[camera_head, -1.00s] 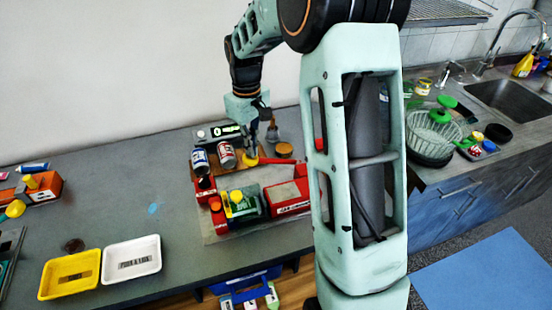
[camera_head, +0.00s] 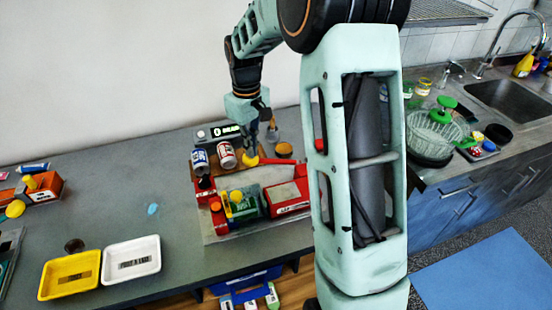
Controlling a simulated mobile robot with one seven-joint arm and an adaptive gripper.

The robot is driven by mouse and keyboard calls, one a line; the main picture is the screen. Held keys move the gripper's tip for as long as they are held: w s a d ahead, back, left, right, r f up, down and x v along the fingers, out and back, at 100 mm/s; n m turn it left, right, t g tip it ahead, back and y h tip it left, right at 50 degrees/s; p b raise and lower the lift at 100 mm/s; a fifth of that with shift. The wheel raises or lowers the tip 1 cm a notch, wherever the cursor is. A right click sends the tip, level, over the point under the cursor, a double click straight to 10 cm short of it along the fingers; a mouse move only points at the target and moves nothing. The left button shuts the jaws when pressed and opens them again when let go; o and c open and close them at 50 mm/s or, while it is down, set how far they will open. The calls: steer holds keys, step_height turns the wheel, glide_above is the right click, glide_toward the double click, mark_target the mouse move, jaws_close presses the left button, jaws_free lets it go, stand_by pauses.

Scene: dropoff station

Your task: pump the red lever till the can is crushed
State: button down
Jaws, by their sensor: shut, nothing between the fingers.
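The red can crusher (camera_head: 288,198) sits on a grey base plate on the counter, left of my forearm. A green can-like piece (camera_head: 246,204) with a yellow knob lies at its left part; whether it is crushed is too small to tell. A thin red bar (camera_head: 272,161), which looks like the lever, runs behind the crusher toward my forearm, which hides its right end. My gripper (camera_head: 252,147) is shut and empty, pointing down at the left end of this bar, near a yellow round piece. I cannot tell whether it touches the bar.
A blue-and-white can (camera_head: 200,160) and a red-and-white can (camera_head: 226,156) stand on a wooden board behind the crusher. A small display box (camera_head: 218,133) is behind them. Yellow (camera_head: 70,276) and white (camera_head: 132,262) trays lie front left. The counter between is mostly clear.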

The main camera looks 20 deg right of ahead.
mark_target(249, 163)
steer(key=shift+f, duration=0.2)
steer(key=shift+a+f+b, duration=0.2)
steer(key=shift+f+b, duration=0.25)
steer(key=shift+f, duration=0.2)
steer(key=shift+a+f+b, duration=0.2)
steer(key=shift+f+b, duration=0.2)
steer(key=shift+f, duration=0.2)
steer(key=shift+a+f+b, duration=0.15)
steer(key=shift+f+b, duration=0.7)
steer(key=shift+f, duration=0.45)
